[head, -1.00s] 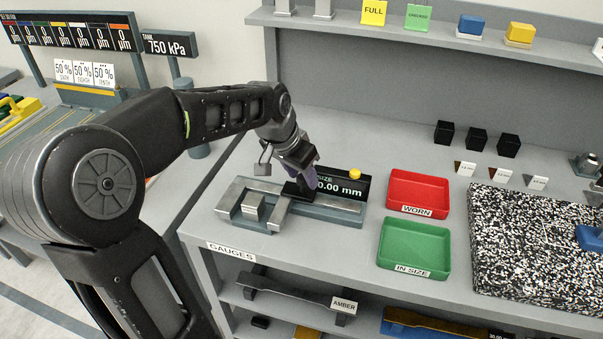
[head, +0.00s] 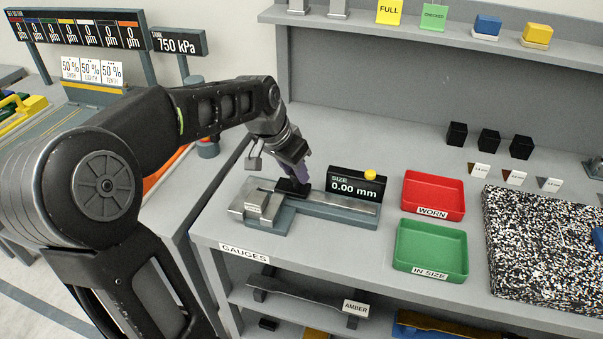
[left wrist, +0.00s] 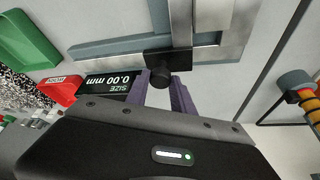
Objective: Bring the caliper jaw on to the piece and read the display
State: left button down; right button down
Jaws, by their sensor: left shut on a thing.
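The caliper (head: 340,208) lies on the bench, a grey base with a silver beam. A small silver block, the piece (head: 262,203), sits at its left end by the fixed jaw. The black sliding jaw (head: 291,187) is just right of the piece; I cannot tell whether they touch. My left gripper (head: 296,181) has purple fingers shut on the sliding jaw's knob. In the left wrist view the fingers (left wrist: 162,88) flank the black knob (left wrist: 160,74). The display (head: 356,185) reads SIZE 0.00 mm and also shows in the left wrist view (left wrist: 110,86).
A red WORN tray (head: 433,194) and a green IN SIZE tray (head: 430,247) stand right of the caliper. A speckled slab (head: 540,240) is farther right. Several black blocks (head: 489,141) stand behind. Bench between the display and the back wall is clear.

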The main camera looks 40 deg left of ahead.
pick_arm(q)
jog(key=shift+a, duration=0.1)
jog(key=c, duration=1.3)
grip_release()
jog(key=shift+a, duration=0.1)
jog(key=shift+o, duration=1)
jog(key=shift+r, duration=0.15)
jog(key=v, duration=0.7)
jog(key=shift+r+b, duration=0.3)
jog(key=shift+s, duration=0.15)
